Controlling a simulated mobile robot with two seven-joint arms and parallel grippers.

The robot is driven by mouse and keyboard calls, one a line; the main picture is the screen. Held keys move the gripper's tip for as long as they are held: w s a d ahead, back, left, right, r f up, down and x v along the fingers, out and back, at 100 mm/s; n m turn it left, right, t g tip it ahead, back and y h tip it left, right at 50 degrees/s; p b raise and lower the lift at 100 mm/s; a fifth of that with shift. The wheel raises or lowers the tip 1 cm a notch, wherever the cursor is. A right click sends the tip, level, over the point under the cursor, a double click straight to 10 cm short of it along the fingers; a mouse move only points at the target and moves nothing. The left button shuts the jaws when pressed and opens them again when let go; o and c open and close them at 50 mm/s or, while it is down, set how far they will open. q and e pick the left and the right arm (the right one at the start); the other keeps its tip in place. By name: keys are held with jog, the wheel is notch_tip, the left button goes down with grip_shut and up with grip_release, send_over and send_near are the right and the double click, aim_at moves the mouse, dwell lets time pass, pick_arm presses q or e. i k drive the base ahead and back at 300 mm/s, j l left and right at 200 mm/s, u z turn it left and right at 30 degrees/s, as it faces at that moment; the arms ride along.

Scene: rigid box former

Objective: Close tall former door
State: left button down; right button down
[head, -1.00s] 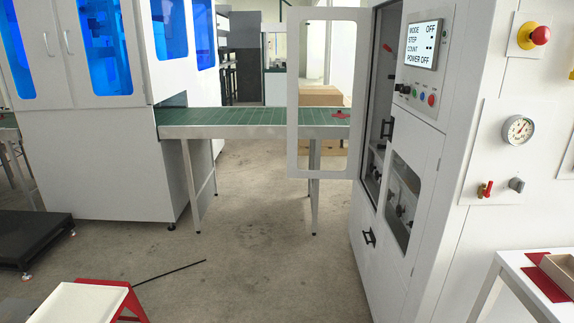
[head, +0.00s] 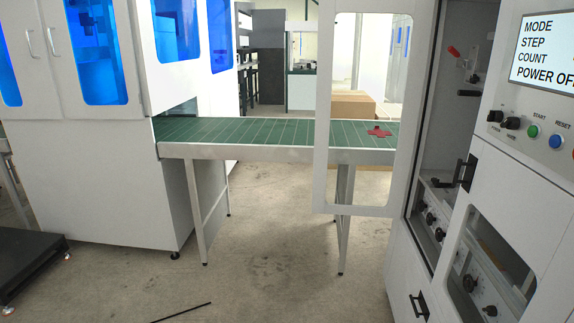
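The tall former door (head: 325,150) is a white frame around a large clear window. It stands swung open to the left of the white former cabinet (head: 550,180), and the conveyor shows through its window. The tall opening (head: 455,100) beside it is uncovered, with a red-handled part and dark knobs inside. A black handle (head: 465,172) sits at the right edge of the opening. Neither of my grippers shows in the head view.
A green conveyor (head: 250,131) on metal legs runs behind the door, with a red flat piece (head: 379,132) on it. A white machine with blue windows (head: 120,150) stands left. A dark platform (head: 30,265) is at lower left. The floor (head: 270,270) between is mostly clear; a thin black rod (head: 180,313) lies there.

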aim_at(421, 12)
jog(key=i+u, duration=0.15)
jog(key=i, duration=0.55)
jog(key=i+u, duration=0.2)
jog(key=i, duration=0.5)
jog(key=l, duration=0.1)
